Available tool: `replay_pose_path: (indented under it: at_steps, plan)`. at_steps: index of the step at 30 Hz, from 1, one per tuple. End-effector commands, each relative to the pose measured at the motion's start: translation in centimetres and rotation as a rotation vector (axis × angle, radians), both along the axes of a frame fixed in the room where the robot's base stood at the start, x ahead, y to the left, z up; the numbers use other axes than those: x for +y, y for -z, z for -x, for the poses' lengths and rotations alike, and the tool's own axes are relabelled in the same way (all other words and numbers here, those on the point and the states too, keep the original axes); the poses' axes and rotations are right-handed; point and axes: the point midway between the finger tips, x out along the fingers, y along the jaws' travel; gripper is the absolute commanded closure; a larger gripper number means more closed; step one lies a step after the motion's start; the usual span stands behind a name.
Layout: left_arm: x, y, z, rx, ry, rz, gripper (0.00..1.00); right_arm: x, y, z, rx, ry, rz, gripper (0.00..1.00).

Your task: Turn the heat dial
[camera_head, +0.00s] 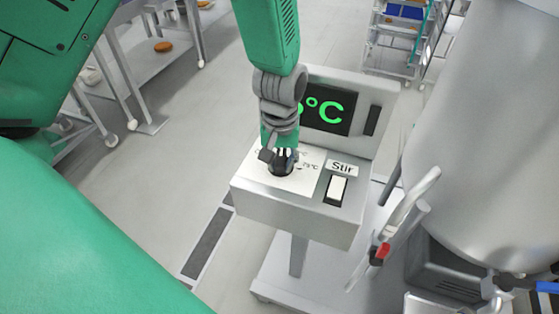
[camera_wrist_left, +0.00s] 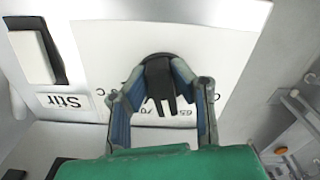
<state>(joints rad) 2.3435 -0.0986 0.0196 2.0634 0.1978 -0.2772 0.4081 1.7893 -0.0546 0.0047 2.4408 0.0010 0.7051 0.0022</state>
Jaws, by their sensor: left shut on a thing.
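The black heat dial (camera_head: 281,168) sits on a white plate (camera_head: 296,183) with temperature marks, on top of the grey control box (camera_head: 290,209). My left gripper (camera_head: 279,153) comes down on the dial from above and is shut on it. In the left wrist view the two blue-padded fingers of the left gripper (camera_wrist_left: 162,98) stand on both sides of the dial (camera_wrist_left: 158,80). The fingers and arm hide part of the dial and its marks. The display (camera_head: 328,112) shows green "°C", with its digit partly hidden. My right gripper is not in view.
A white switch (camera_head: 337,188) labelled "Stir" is right of the dial. A large steel vessel (camera_head: 485,130) with a pipe and red-marked valve (camera_head: 382,252) stands at the right. A table (camera_head: 150,65) and a rack (camera_head: 400,35) stand behind.

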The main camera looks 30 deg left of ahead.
Motion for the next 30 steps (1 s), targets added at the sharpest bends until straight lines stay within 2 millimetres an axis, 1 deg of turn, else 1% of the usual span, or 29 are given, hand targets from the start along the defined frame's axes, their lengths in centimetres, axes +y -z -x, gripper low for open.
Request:
replay_pose_path:
  at_steps: [21, 30]
  plan:
    - [-0.9, 0.1, -0.7, 0.005, -0.671, -0.001, 1.00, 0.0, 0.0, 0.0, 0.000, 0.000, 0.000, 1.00]
    - [-1.0, 0.2, -1.1, 0.005, -0.895, 0.000, 1.00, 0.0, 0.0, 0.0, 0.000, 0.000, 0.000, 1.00]
